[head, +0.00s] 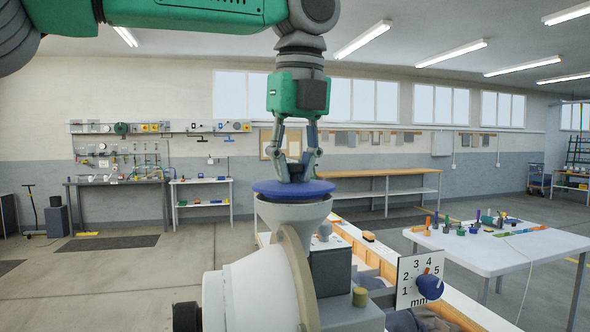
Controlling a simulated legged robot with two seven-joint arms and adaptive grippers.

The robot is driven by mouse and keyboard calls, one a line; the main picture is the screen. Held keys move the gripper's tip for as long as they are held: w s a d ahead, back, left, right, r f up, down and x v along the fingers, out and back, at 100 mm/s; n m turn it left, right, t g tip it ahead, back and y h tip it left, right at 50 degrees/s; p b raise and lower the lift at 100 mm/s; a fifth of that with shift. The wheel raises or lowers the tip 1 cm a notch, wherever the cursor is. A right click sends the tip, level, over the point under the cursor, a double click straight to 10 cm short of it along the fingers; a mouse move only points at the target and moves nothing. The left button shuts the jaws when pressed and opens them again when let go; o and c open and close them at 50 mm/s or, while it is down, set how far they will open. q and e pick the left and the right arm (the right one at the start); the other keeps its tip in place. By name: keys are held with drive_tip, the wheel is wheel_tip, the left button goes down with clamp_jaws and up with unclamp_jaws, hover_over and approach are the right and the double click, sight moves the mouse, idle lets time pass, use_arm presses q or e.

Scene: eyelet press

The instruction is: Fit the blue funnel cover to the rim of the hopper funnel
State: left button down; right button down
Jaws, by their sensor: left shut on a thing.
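The blue funnel cover (262,188) is a flat round disc with a dark grip on top. My right gripper is not in the head view.
The press body (245,295) stands below the funnel, with a dial plate (420,280) and blue knob (430,287) at its right. A white table (500,250) with small coloured parts stands at the right. Workbenches line the back wall, with open floor between.

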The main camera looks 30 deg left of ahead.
use_arm(q)
drive_tip(key=shift+f, duration=0.5)
idle(0.6)
drive_tip(key=c, duration=1.4)
unclamp_jaws()
drive_tip(key=shift+r, duration=2.5)
